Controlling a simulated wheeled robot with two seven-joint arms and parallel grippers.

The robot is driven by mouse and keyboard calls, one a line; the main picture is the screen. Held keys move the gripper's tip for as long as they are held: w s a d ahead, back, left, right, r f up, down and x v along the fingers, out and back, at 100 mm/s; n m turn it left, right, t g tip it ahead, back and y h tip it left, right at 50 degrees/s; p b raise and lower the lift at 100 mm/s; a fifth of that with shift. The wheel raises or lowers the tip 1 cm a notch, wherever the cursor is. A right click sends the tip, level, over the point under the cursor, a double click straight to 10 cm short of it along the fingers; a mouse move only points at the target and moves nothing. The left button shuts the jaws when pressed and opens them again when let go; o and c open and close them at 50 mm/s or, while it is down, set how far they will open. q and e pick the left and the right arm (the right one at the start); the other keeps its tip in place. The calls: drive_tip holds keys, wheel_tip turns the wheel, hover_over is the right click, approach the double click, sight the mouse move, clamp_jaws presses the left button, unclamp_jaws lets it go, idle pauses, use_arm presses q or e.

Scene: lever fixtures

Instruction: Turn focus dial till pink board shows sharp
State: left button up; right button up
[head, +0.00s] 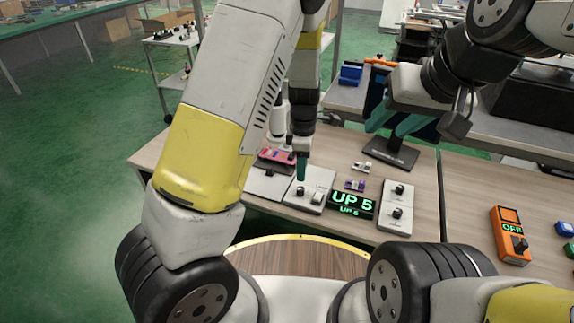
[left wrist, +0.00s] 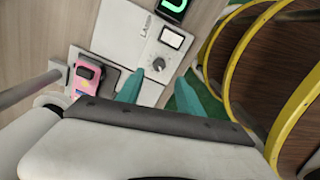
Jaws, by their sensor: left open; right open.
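The focus dial (left wrist: 156,63) is a small grey knob on a white plate (left wrist: 120,35) in the left wrist view. A small pale window sits beside it on the plate. The plate also shows in the head view (head: 322,177). The pink board (left wrist: 88,76) lies left of the dial and also shows in the head view (head: 275,155); its markings are too small to judge for sharpness. My left gripper (left wrist: 160,80) is open, its teal fingertips close to the dial; contact cannot be told. My right gripper (head: 394,122) is open and empty above the back of the table.
A black sign (head: 351,204) reads "UP 5" in green. Right of it is a plate with two black knobs (head: 396,212). A small purple object (head: 355,185) lies behind the sign. An orange box (head: 510,235) reading "OFF" stands on the right table.

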sight(300, 188)
use_arm(q)
drive_tip(key=shift+w+a+f, duration=0.1)
drive_tip(key=shift+a+f, duration=0.1)
drive_tip(key=shift+f, duration=0.6)
wheel_tip(300, 188, down, 7)
drive_tip(key=shift+r, duration=0.1)
clamp_jaws()
